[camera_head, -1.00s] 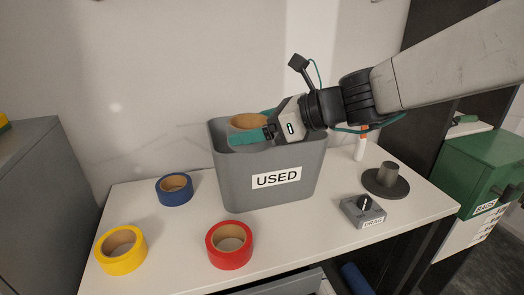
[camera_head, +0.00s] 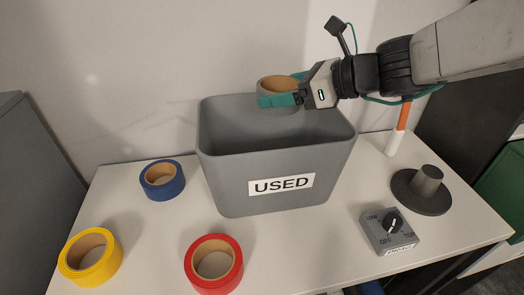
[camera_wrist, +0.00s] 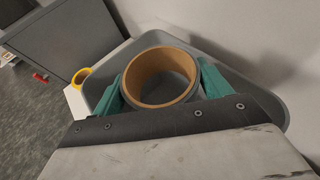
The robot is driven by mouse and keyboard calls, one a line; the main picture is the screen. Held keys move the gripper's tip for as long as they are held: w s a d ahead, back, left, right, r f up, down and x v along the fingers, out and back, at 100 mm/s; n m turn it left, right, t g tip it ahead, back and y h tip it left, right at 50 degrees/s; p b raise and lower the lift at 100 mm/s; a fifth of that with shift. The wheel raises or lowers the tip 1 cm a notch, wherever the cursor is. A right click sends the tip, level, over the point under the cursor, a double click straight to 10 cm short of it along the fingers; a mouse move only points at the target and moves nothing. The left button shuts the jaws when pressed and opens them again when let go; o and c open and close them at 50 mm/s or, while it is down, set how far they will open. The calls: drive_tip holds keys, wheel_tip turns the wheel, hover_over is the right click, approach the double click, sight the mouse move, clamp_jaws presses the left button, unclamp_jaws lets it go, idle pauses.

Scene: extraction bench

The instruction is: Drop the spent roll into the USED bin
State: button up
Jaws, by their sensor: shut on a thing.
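The spent roll (camera_head: 279,83) is a brown cardboard ring with a thin grey outside. My gripper (camera_head: 279,100) is shut on it, with a teal finger on either side. The roll is above the open mouth of the grey USED bin (camera_head: 230,180), towards its back edge in the head view. In the wrist view the roll (camera_wrist: 143,86) sits between the teal fingers, and the bin's rim (camera_wrist: 110,68) shows around it. The bin stands upright on the white bench with its USED label facing forward. Most of its inside floor is hidden.
Blue (camera_head: 162,187), yellow (camera_head: 91,264) and red (camera_head: 214,270) tape rolls lie left and front of the bin. A dial box (camera_head: 376,232), a dark round stand (camera_head: 422,200) and an orange-and-white stick (camera_head: 397,135) are on the right. The wall is close behind.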

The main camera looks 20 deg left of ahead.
drive_tip(key=shift+f, duration=1.7)
drive_tip(key=o, duration=1)
drive_tip(key=v, duration=0.7)
drive_tip(key=shift+d, duration=0.4)
drive_tip(key=shift+s+r, duration=0.1)
drive_tip(key=shift+r, duration=0.05)
